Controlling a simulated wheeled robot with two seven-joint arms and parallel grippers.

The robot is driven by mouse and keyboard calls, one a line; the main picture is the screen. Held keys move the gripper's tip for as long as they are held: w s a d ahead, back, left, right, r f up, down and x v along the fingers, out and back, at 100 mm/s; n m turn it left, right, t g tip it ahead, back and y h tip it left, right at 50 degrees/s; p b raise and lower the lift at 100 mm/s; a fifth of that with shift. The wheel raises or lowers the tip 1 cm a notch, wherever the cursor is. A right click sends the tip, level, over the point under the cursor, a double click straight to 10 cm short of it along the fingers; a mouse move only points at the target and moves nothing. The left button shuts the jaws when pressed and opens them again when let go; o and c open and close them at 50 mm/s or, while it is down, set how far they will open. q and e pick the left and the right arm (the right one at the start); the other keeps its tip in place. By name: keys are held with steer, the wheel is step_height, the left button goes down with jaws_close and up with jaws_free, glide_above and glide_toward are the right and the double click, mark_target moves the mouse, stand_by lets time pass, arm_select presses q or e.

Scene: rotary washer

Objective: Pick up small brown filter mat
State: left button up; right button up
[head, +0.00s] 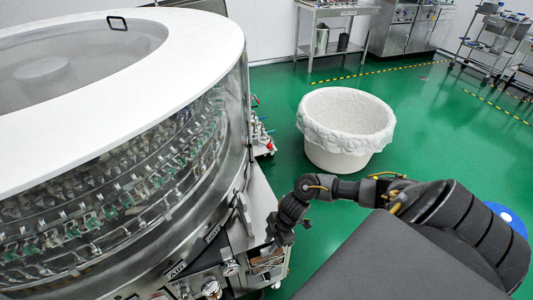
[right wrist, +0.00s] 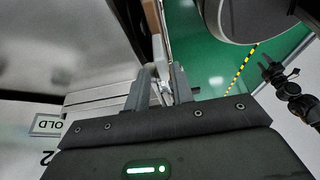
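My right gripper (head: 281,235) hangs over the front edge of the washer, close above an open metal tray or drawer. In the right wrist view its two grey fingers (right wrist: 161,92) are apart. A narrow brown strip (right wrist: 159,48), which may be the small brown filter mat, shows just beyond the fingertips beside a metal edge. I cannot tell whether a finger touches it. In the head view a small brownish patch (head: 267,262) shows in the tray below the gripper. A black jointed arm end (right wrist: 285,88) at the right of the wrist view may be my left gripper; its state is unclear.
The large round washer (head: 215,70) with a white top fills the left. A white lined tub (head: 345,121) stands on the green floor beyond my arm. A steel table (head: 338,10) stands at the back. The floor around the tub is clear.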

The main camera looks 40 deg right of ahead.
mark_target(268, 248)
steer(key=x, duration=0.4)
steer(key=shift+a+f, duration=0.2)
steer(key=shift+c, duration=0.2)
jaws_close()
